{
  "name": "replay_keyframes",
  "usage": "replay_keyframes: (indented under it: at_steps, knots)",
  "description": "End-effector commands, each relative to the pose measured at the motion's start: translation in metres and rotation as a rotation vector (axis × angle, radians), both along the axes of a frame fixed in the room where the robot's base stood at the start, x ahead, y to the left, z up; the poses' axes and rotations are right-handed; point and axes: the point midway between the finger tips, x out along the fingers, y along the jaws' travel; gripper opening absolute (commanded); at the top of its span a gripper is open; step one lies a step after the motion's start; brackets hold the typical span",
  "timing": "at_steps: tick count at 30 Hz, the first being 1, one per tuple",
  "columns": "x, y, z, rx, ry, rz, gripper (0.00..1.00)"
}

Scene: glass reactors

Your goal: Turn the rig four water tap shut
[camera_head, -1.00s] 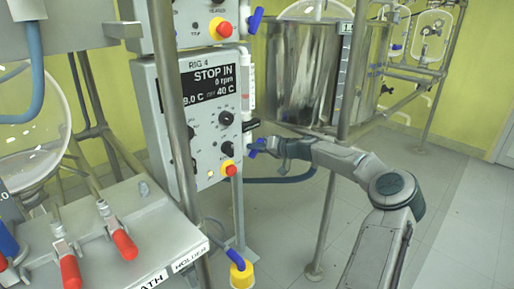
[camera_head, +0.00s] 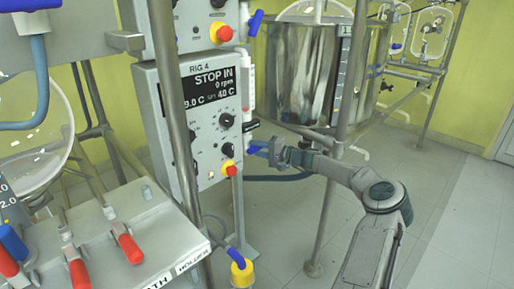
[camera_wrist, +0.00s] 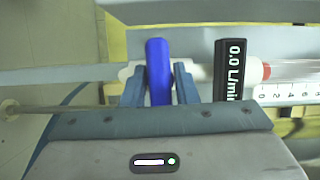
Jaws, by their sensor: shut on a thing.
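The rig four panel (camera_head: 207,125) shows "STOP IN" and stands left of centre in the head view. On its right side runs the clear water tube (camera_head: 248,85), with the blue tap handle (camera_head: 256,147) low on it. My gripper (camera_head: 270,151) reaches it from the right. In the wrist view the blue handle (camera_wrist: 158,72) lies between the two fingers of my gripper (camera_wrist: 159,84), which are shut on it. The handle lies crosswise to the white pipe. The black flow display (camera_wrist: 232,70) beside it reads 0.0 L/min.
A steel post (camera_head: 330,200) stands close behind my arm, with a steel vessel (camera_head: 305,70) behind. Another blue tap handle (camera_head: 255,22) sits higher up. A bench with red-handled clamps (camera_head: 128,246) is at the lower left. Open floor lies to the right.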

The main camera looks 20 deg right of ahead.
Motion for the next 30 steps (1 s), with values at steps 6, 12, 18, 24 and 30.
replay_keyframes:
  at_steps: [6,12,18,24,30]
  knots:
    - [0.0,-0.0015,0.0002,0.042,0.015,-0.003,0.04]
    - [0.0001,-0.0016,0.0,0.05,0.019,-0.003,0.04]
    - [0.0001,-0.0016,-0.0001,0.05,0.019,-0.003,0.04]
    - [0.0002,-0.0008,-0.0002,0.05,0.018,-0.002,0.42]
    - [-0.0001,0.0001,0.0,0.05,0.018,0.0,0.42]
